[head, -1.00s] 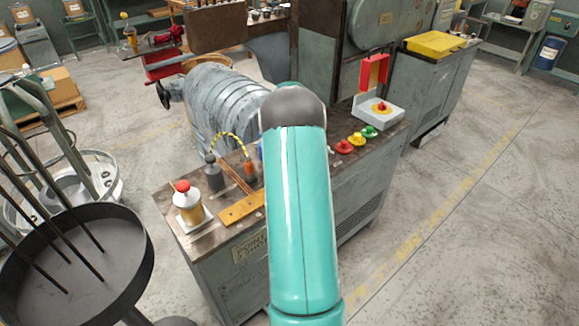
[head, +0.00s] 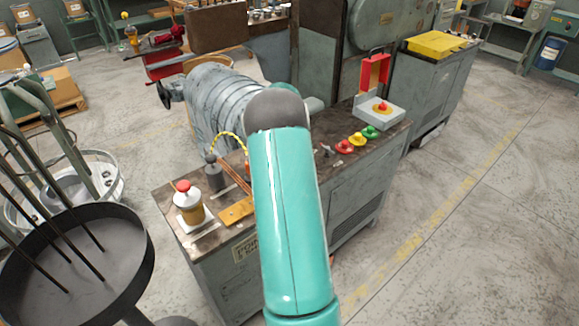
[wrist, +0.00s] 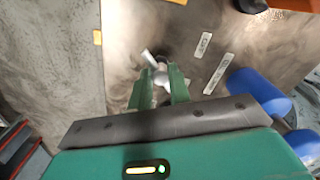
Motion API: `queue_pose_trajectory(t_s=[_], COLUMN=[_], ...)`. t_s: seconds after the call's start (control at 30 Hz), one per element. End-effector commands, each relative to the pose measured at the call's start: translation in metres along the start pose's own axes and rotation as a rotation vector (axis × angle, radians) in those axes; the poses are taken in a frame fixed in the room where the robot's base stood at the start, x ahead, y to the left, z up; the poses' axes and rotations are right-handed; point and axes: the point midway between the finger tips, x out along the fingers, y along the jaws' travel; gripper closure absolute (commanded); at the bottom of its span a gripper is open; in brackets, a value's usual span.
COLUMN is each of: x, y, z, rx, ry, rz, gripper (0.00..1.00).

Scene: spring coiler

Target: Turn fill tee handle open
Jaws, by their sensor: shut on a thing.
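The fill tee handle (wrist: 149,57) shows in the wrist view as a small pale, light-grey piece at the fingertips, over the dark bench top. My gripper (wrist: 161,78) is shut on it, with one green finger on each side. The lower part of the handle is partly hidden between the fingers. In the head view, my teal arm hides the gripper and the handle.
In the wrist view, blue cylinders (wrist: 258,92) stand close on the right, and white label plates (wrist: 204,45) lie beyond the fingers.

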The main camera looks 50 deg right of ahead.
Motion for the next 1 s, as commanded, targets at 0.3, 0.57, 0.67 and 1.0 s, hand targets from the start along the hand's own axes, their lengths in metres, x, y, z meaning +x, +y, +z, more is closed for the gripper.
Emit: queue_pose_trajectory(t_s=[0.3,0.57,0.67,1.0], x=[0.0,0.0,0.0,-0.043], y=[0.0,0.0,0.0,-0.001], z=[0.0,0.0,0.0,-0.001], rx=[0.001,0.0,0.0,-0.001], ry=[0.001,0.0,0.001,0.004], rz=[-0.001,0.0,0.0,-0.002], gripper=[0.77,0.59,0.59,0.59])
